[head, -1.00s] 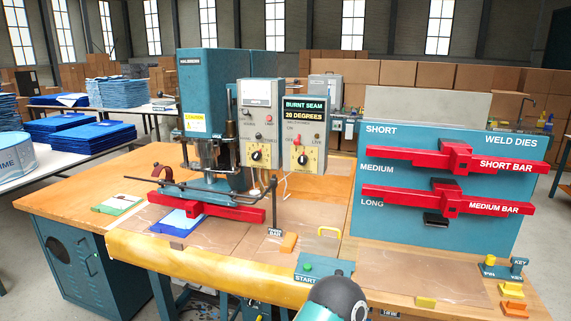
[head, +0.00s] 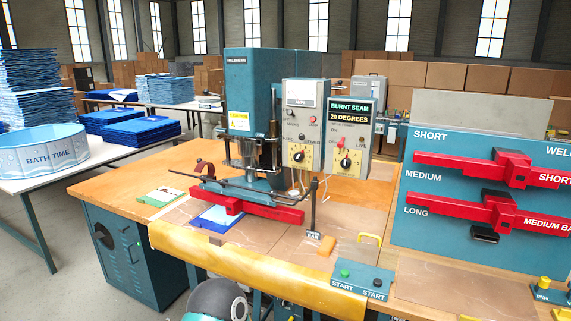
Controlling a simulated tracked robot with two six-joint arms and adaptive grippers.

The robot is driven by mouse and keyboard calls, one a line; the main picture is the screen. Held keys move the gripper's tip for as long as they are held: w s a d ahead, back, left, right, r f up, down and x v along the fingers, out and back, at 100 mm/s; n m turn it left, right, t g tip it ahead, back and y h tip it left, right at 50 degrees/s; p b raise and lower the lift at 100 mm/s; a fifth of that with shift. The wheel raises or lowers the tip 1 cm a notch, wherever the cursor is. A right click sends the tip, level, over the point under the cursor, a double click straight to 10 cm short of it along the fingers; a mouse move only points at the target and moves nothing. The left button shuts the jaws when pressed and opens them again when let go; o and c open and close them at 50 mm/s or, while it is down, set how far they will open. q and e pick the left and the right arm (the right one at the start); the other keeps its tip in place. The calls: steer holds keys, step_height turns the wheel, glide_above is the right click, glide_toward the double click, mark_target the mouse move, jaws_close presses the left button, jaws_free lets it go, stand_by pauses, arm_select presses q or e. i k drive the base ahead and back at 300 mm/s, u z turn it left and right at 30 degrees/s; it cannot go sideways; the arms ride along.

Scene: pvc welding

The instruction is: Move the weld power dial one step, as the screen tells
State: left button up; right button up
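The screen (head: 348,110) reads "BURNT SEAM" and "20 DEGREES" on the grey right-hand control box beside the teal welding press (head: 247,85). Below it is a black dial (head: 346,162) on a yellow plate, with a red switch (head: 340,143) above. The left-hand control box (head: 303,93) has a white meter at its top and another black dial (head: 298,156) on a yellow plate. The dial labels are too small to read, so I cannot tell which is weld power. Neither gripper shows; only a rounded part of my arm is at the bottom edge.
The wooden bench (head: 110,189) carries the press, a red bar (head: 245,207) and a START box (head: 360,282). A die board (head: 450,250) with red bars stands at the right. A pool (head: 40,160) sits on the white table at left. Space before the control boxes looks clear.

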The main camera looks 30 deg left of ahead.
mark_target(345, 163)
steer(key=u, duration=0.35)
steer(key=i, duration=1)
steer(key=z, duration=0.05)
